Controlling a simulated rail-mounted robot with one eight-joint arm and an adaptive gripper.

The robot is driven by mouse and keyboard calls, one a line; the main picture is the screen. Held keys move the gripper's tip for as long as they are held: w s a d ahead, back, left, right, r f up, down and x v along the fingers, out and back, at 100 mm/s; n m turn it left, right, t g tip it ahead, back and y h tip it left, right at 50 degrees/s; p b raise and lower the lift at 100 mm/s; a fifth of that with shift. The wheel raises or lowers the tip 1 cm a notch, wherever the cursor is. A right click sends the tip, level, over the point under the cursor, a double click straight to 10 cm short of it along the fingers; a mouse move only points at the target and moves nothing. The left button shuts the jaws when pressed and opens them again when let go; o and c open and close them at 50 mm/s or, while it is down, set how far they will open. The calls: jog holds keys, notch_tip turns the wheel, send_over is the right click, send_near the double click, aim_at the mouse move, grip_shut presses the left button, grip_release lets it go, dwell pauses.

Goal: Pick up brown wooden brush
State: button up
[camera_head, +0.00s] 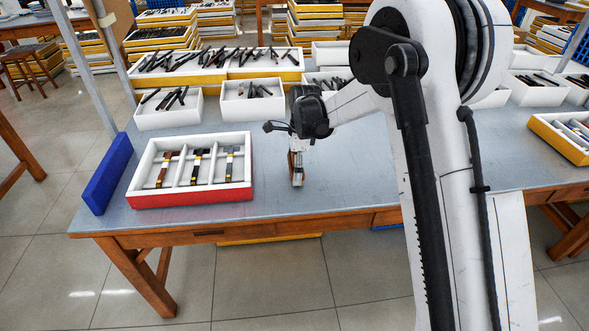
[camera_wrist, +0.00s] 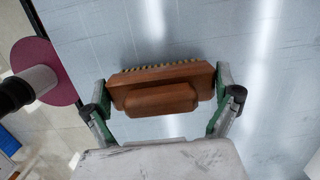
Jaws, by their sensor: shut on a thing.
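The brown wooden brush (camera_wrist: 160,98) shows in the wrist view, with its raised wooden grip toward the camera and a row of pale and dark bristles along its far edge. My gripper (camera_wrist: 166,85) is shut on the brush, with one finger at each of its short ends. In the head view my gripper (camera_head: 297,172) points down over the table, right of the red-based tray. Only a small part of the brush shows there. I cannot tell whether the brush touches the table.
A white tray with a red base (camera_head: 192,200) holds eyeglass parts in its compartments. A blue block (camera_head: 107,174) stands at the table's left edge. White boxes (camera_head: 168,117) of dark frames line the back. The table (camera_head: 350,172) is clear right of my gripper.

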notch_tip(320, 180, up, 3)
jog(key=shift+r, duration=0.15)
jog(key=s+a+r, duration=0.2)
jog(key=s+r, duration=0.1)
jog(key=s, duration=0.2)
jog(key=s+a+r+p, duration=0.1)
jog(key=s+a+r, duration=0.2)
jog(key=s, duration=0.2)
jog(key=shift+s+r, duration=0.25)
